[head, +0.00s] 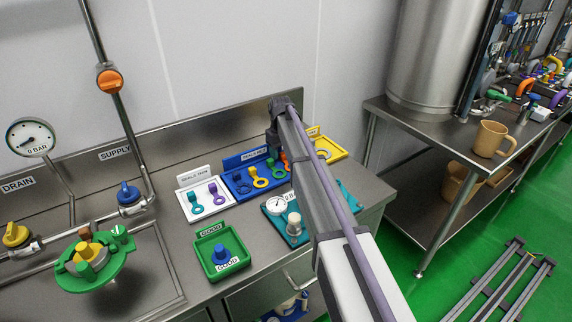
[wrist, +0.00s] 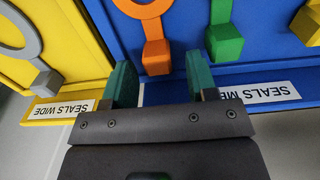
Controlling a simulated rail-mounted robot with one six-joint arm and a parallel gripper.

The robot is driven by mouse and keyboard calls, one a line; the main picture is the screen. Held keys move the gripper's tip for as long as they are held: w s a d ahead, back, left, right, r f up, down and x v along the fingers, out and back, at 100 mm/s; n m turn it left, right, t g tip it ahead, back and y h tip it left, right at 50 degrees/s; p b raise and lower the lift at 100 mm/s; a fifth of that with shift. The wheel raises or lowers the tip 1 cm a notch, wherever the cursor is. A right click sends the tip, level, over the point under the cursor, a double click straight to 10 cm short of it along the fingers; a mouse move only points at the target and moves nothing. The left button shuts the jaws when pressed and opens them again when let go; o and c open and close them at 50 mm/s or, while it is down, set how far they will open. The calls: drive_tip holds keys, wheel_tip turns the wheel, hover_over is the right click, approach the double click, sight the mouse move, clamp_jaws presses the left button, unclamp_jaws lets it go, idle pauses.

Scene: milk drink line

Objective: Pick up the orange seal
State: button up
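The orange seal (wrist: 155,55) shows in the wrist view as part of a ring with a block-shaped tab, lying on the blue tray. In the head view only a small orange part (head: 285,159) shows beside my arm. My gripper (wrist: 160,82) is open, its two teal fingers apart, with nothing between the tips. The orange tab lies just beyond the gap between them, and I cannot tell the height between them. In the head view my gripper is mostly hidden by the arm.
A green seal (wrist: 226,42) lies close right of the orange one on the blue tray (wrist: 270,70). A grey seal (wrist: 42,75) lies on the yellow tray (wrist: 75,60) to the left. A white tray (head: 188,208) and a green tray (head: 207,264) stand nearby.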

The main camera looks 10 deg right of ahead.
clamp_jaws()
idle(0.3)
wheel_tip(320, 180, up, 10)
drive_tip(key=p, duration=1)
drive_tip(key=shift+r, duration=0.15)
